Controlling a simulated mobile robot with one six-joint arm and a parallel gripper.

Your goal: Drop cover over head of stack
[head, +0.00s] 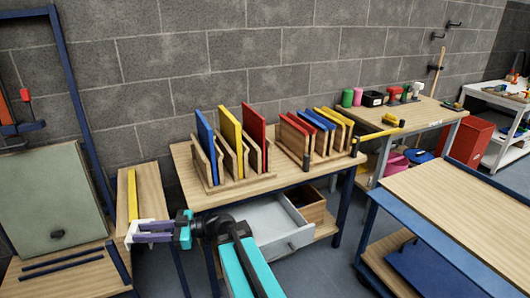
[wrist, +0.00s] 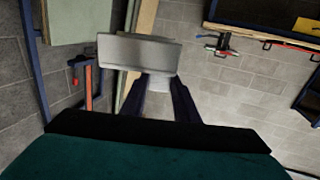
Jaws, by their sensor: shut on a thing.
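My gripper (head: 150,232) is at the lower left in the head view, its dark fingers shut on a pale grey-white piece (head: 131,238), which looks like the cover. In the wrist view the cover (wrist: 140,53) is a wide, slightly tilted block gripped at its near side by the fingers (wrist: 161,83). In the head view the cover overlaps the front end of a narrow wooden surface (head: 151,195) bearing a yellow strip (head: 132,192). I cannot tell whether it touches either. No stack head is clearly identifiable; it may be hidden behind the cover.
A wooden table (head: 290,183) holds racks of blue, yellow and red panels, above an open grey drawer (head: 270,228). A grey-green board (head: 45,200) leans at the left. A blue-framed bench (head: 470,200) stands at the right. Bare floor shows between the tables.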

